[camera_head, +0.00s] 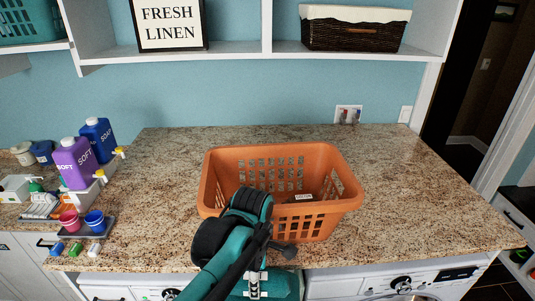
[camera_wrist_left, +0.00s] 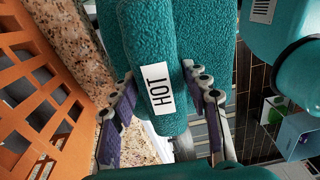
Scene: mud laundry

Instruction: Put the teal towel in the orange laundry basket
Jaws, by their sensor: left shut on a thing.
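The teal towel (camera_wrist_left: 150,45) is rolled or folded, with a white label reading HOT. In the left wrist view it sits between the two fingers of my left gripper (camera_wrist_left: 160,95), which is shut on it. In the head view the towel (camera_head: 284,284) shows partly below the gripper (camera_head: 270,255), in front of the counter edge; my arm hides part of it. The orange laundry basket (camera_head: 335,222) stands upright on the counter just beyond the gripper, and its slotted wall (camera_wrist_left: 35,90) shows at the left of the wrist view. The towel is outside the basket. My right gripper is not in view.
The granite counter (camera_head: 425,195) is clear right of the basket. At left stand a purple bottle (camera_head: 74,163), a blue bottle (camera_head: 98,140) and a tray with pink and blue cups (camera_head: 94,219). A shelf (camera_head: 240,53) with a wicker basket (camera_head: 354,30) hangs above.

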